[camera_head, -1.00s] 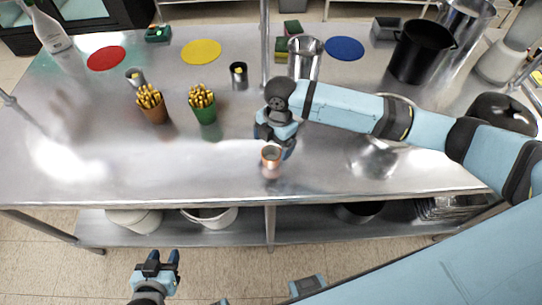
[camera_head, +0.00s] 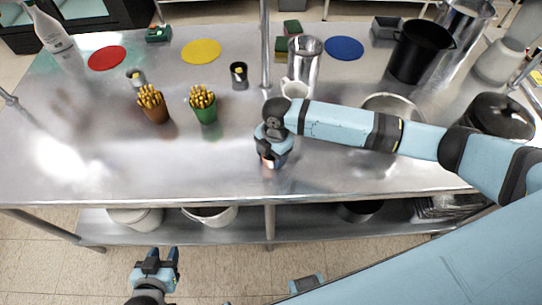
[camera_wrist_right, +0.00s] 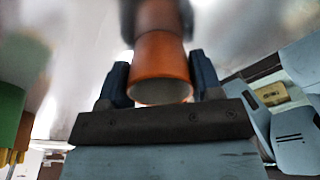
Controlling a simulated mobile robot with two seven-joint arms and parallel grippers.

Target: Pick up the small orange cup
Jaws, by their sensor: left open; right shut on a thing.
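The small orange cup (camera_head: 268,162) stands near the front edge of the steel table, mostly hidden by my right gripper (camera_head: 270,157) in the head view. In the right wrist view the orange cup (camera_wrist_right: 160,70) sits between the two dark fingers of my right gripper (camera_wrist_right: 160,85), with its open rim towards the camera. My right gripper is shut on it. Whether the cup touches the table is hard to tell. My left gripper (camera_head: 158,262) is open and empty, low in front of the table, apart from everything.
A brown cup (camera_head: 155,112) and a green cup (camera_head: 205,112), both filled with yellow sticks, stand left of my right gripper. A white mug (camera_head: 294,88) and a tall steel container (camera_head: 304,62) stand behind my right arm. The table's front left is clear.

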